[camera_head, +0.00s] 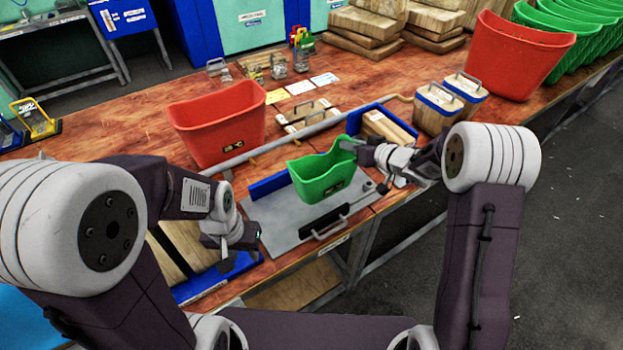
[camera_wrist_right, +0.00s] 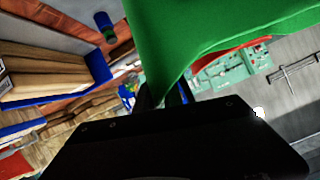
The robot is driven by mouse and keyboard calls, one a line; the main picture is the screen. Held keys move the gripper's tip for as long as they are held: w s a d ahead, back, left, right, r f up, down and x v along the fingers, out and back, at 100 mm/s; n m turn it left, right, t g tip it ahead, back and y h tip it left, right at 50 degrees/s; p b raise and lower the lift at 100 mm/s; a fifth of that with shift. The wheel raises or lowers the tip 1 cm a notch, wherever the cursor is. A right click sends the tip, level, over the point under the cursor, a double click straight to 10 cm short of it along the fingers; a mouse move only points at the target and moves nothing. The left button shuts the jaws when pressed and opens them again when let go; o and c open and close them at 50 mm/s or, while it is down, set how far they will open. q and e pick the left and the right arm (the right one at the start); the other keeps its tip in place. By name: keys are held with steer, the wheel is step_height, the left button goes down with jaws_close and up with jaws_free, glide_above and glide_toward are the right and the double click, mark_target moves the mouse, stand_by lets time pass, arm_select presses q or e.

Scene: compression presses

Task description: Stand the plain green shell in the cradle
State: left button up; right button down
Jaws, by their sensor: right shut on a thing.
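The green shell (camera_head: 318,180) is a tapered, open-topped bin, roughly upright, with a small dark and yellow mark on its front. My right gripper (camera_head: 358,150) is shut on its upper right rim.
A red shell (camera_head: 218,125) stands behind and left, and another red shell (camera_head: 515,58) at the back right. Wood blocks with handles (camera_head: 440,105) stand right of the plate. A pipe-like rail (camera_head: 290,138) runs behind it.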

mark_target(323, 147)
steer(key=w+a+f, duration=0.5)
steer(key=a+f, duration=0.2)
steer(key=f, duration=0.2)
steer(key=shift+a+f, duration=0.3)
steer(key=shift+a, duration=0.1)
steer(key=shift+s+b, duration=0.1)
steer(key=shift+b, duration=0.2)
steer(key=c, duration=1.5)
jaws_free()
steer(key=shift+f, duration=0.1)
steer(key=shift+o, duration=0.2)
steer(key=v, duration=1.2)
steer(key=shift+s, duration=0.1)
